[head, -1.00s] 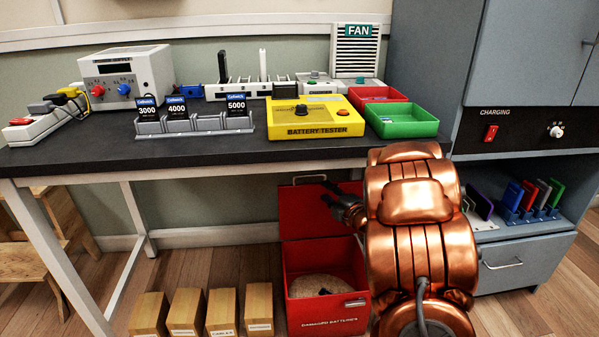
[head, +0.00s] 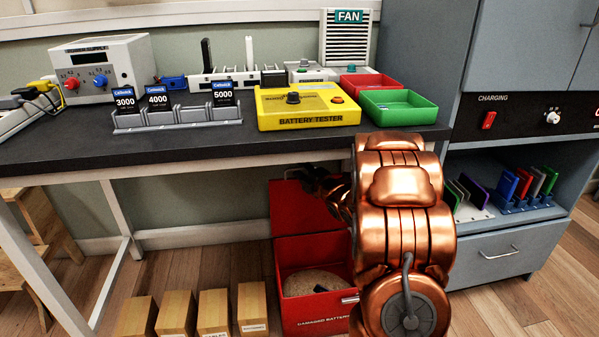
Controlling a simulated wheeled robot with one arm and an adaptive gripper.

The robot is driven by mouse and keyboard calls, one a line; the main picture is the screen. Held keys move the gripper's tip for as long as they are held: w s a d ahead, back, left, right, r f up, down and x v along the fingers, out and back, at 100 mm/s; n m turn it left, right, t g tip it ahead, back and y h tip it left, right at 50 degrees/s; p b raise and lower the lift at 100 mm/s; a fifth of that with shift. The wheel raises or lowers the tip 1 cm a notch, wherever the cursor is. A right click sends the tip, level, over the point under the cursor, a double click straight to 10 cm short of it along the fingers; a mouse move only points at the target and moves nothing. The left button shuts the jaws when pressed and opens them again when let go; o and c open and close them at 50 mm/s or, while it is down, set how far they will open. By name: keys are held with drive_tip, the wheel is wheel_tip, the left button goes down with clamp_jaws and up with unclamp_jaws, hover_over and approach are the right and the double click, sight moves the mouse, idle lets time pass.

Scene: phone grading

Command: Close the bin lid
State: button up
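The red bin (head: 309,310) stands on the floor under the table, labelled for damaged batteries. Its red lid (head: 292,213) is open and stands up at the back of the bin. Inside the bin lies a tan fill with a small dark item (head: 320,289) on it. My gripper (head: 312,176) is dark and sits at the upper part of the lid, near its top edge. My copper arm hides part of the gripper and the right side of the bin. I cannot tell whether the fingers are open or touch the lid.
The dark tabletop (head: 60,150) overhangs the bin and lid. Several wooden blocks (head: 213,312) stand left of the bin. The grey charging cabinet (head: 500,255) stands at the right. A yellow battery tester (head: 306,107) and a green tray (head: 398,107) sit on the table.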

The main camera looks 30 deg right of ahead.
drive_tip(key=shift+w+a, duration=0.1)
drive_tip(key=shift+c, duration=0.3)
clamp_jaws()
idle(0.4)
